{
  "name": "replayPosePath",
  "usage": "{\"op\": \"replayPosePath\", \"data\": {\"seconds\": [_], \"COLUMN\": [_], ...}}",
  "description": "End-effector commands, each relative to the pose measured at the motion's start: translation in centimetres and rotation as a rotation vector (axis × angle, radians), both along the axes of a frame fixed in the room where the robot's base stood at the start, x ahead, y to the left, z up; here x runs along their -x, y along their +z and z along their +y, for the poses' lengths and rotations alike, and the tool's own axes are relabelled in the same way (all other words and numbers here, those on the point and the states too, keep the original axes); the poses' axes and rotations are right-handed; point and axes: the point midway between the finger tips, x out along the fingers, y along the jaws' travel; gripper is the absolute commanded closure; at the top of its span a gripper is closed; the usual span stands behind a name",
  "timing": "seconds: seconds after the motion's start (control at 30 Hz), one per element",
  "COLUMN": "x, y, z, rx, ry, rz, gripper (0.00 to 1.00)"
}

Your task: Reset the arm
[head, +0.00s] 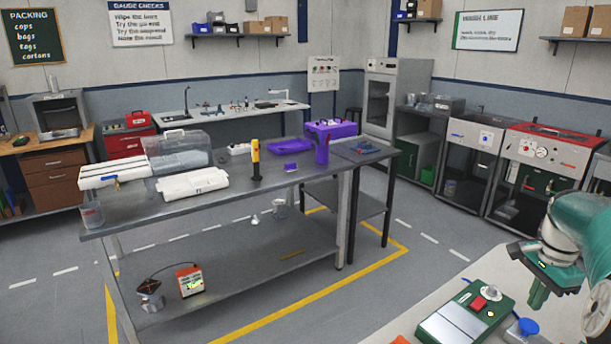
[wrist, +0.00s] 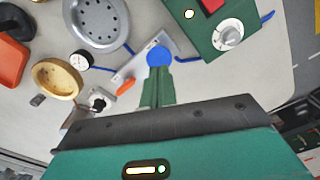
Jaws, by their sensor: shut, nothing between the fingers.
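My gripper (head: 536,303) is at the right of the head view, a green and dark grey hand pointing down over a pale bench top (head: 400,325). In the wrist view the green fingers (wrist: 157,78) are together, with nothing seen between them. A round blue knob-like part (wrist: 158,56) shows just past the fingertips. It also shows in the head view (head: 527,327), below and left of the fingers. Whether the fingers touch it cannot be told for certain, but the head view shows a gap.
A green box with a red button (head: 478,304) and a clear knob stands left of my gripper. A grey perforated disc (wrist: 97,20), a tan ring (wrist: 57,78), a dial gauge (wrist: 81,60) and an orange part (wrist: 12,52) lie nearby. A steel workbench (head: 270,210) stands across the floor.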

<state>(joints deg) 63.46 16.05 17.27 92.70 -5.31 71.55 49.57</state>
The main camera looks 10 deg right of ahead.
Motion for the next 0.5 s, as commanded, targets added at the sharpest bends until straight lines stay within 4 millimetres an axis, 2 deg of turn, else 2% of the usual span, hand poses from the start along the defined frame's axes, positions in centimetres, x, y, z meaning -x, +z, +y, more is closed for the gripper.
{"op": "replayPosePath", "data": {"seconds": [0.17, 0.23, 0.37, 0.5], "x": [-2.3, -2.8, -2.8, -1.6], "y": [2.4, 3.3, 4.7, 5.5], "z": [7.1, 10.9, 17.6, 24.2], "rx": [0.067, 0.101, 0.164, 0.224], "ry": [0.223, 0.346, 0.573, 0.813], "rz": [-0.017, -0.03, -0.06, -0.106], "gripper": [1.0, 1.0, 1.0, 1.0]}}
